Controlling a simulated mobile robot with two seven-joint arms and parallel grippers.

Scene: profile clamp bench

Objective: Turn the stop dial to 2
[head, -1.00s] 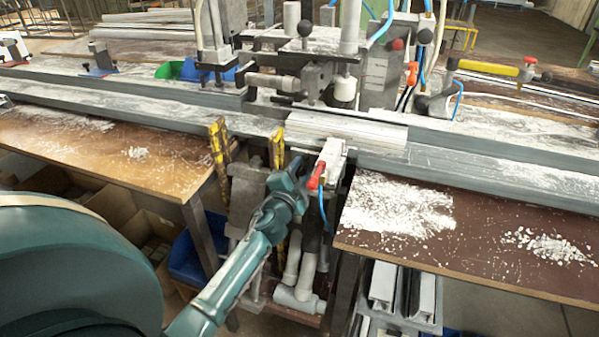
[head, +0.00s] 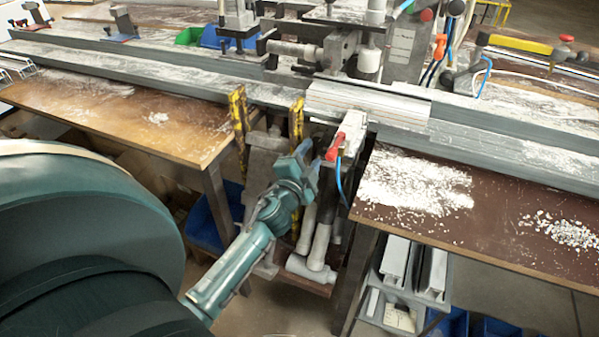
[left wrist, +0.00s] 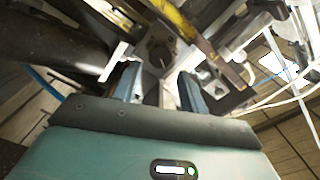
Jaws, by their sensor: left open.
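My left gripper (head: 307,163) is in front of the bench, just left of a red-handled clamp (head: 337,147) and below the edge of the grey rail. Its fingers are apart with nothing seen between them. In the left wrist view, the gripper (left wrist: 160,86) points at a dark round knob on a small plate, which looks like the stop dial (left wrist: 160,48). The dial shows beyond the fingertips, roughly between them, and I see no contact. Its numbers and setting are too small to read. In the head view I cannot make out the dial.
Yellow-and-black posts (head: 240,125) stand close to the left of my gripper. A long grey rail (head: 180,85) with a pale profile (head: 368,101) crosses above. A brown table (head: 470,215) with white chips is at right, a wooden table (head: 130,115) at left. Grey pipes (head: 318,245) are below.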

